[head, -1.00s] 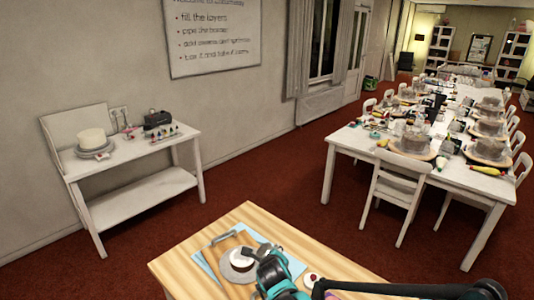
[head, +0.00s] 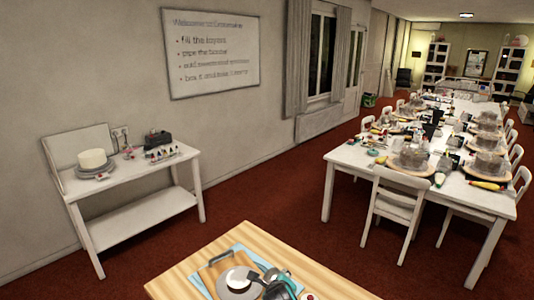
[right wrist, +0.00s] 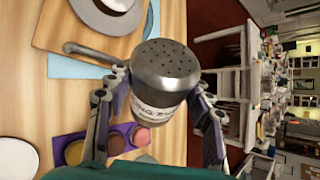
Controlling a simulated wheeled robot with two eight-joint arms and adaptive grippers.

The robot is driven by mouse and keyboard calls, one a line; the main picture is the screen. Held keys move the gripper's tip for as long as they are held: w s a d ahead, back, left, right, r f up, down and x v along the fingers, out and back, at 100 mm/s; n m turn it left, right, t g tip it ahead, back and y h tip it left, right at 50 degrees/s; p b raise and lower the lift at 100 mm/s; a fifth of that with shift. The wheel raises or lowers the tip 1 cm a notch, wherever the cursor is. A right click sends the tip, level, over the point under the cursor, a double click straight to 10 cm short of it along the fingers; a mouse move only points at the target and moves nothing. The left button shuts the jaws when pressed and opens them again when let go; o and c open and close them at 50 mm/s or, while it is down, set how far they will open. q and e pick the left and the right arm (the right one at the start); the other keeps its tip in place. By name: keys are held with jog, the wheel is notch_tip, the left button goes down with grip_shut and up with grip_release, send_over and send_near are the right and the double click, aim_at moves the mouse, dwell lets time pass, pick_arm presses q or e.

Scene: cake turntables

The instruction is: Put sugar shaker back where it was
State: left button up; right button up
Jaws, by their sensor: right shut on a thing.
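The sugar shaker (right wrist: 165,72) has a grey metal lid with small holes and a pale label with dark lettering. It fills the middle of the right wrist view, with its perforated lid facing the camera. My right gripper (right wrist: 158,88) is shut on the shaker, one finger on each side of its body. The shaker appears above the wooden table, but its base is hidden. In the head view, part of my teal right arm shows at the bottom edge and the shaker cannot be made out clearly. My left gripper is not in view.
The wooden table (head: 190,287) bears a blue mat, a board and a round grey stand (head: 238,279). A purple tray (right wrist: 120,137) with coloured round pieces lies beside the gripper. A white side table (head: 130,222) stands by the wall; a long set table (head: 335,160) is right.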

jog(key=s+d+m+h+b, duration=0.1)
jog(key=s+d+b, duration=0.1)
jog(key=d, duration=0.5)
jog(key=s+d+m+h+b, duration=0.1)
jog(key=s+d+m+b, duration=0.1)
jog(key=s+d, duration=0.2)
jog(key=d, duration=0.3)
jog(key=shift+s+d+r+h, duration=0.3)
jog(key=shift+s+r, duration=0.05)
